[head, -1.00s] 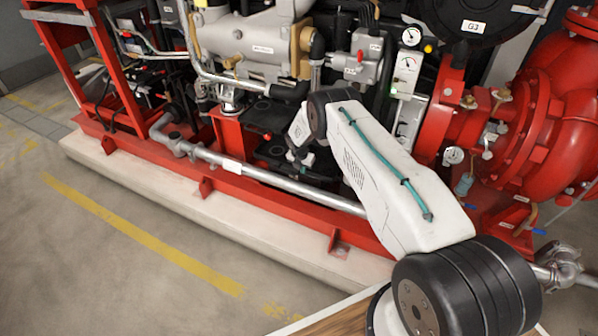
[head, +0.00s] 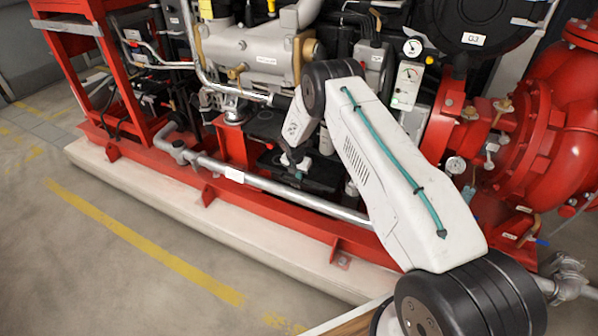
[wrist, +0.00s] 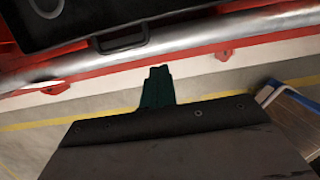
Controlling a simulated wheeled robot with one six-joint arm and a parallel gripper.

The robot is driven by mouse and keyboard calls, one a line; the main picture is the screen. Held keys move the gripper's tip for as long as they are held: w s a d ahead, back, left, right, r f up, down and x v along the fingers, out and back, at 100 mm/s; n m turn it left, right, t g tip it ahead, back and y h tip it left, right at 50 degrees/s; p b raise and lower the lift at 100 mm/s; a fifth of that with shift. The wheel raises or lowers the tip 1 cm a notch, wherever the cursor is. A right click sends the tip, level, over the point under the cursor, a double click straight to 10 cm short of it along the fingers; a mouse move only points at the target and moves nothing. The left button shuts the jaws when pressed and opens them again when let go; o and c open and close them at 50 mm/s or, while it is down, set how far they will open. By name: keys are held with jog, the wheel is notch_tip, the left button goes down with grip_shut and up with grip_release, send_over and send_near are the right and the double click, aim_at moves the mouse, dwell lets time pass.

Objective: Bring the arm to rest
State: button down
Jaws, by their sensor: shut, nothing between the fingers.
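My arm reaches up from the lower right of the head view, bends at a black elbow, and its forearm points down and left in front of the fire pump's engine (head: 250,55). My gripper (head: 296,174) hangs small and dark at the end, in front of the red base frame (head: 285,205). In the wrist view my gripper (wrist: 158,74) shows as dark green fingers pressed together and empty. They point towards a silver pipe (wrist: 195,50) and a red rail, with no contact visible.
The silver pipe (head: 290,195) runs along the frame's front above a pale plinth (head: 260,250). The floor (head: 80,270) at the left is clear, with a yellow line. A red pump casing (head: 565,130) stands at right.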

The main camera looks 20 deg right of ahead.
jog(key=s+r+m+g, duration=0.3)
jog(key=s+m, duration=0.5)
jog(key=s, duration=0.1)
jog(key=s+a+r+m+g, duration=0.15)
jog(key=s+r+m, duration=0.35)
jog(key=r, duration=0.5)
jog(key=s+a+r+m+y, duration=0.15)
jog(key=s+r+m, duration=0.25)
jog(key=s+r, duration=0.55)
jog(key=s+a+r+m+g+h, duration=0.15)
jog(key=s+r+m, duration=0.3)
jog(key=r, duration=0.75)
jog(key=s+a+r+m+t, duration=0.1)
jog(key=s+r, duration=0.4)
jog(key=s, duration=0.4)
jog(key=s+a+r+m+t+y, duration=0.1)
jog(key=s+a+r+m+t, duration=0.1)
jog(key=s+r, duration=0.4)
jog(key=s+a+r+m+t+y, duration=0.1)
jog(key=s+r, duration=0.4)
jog(key=s, duration=0.7)
jog(key=shift+a+r+m+t, duration=0.35)
jog(key=shift+t, duration=0.35)
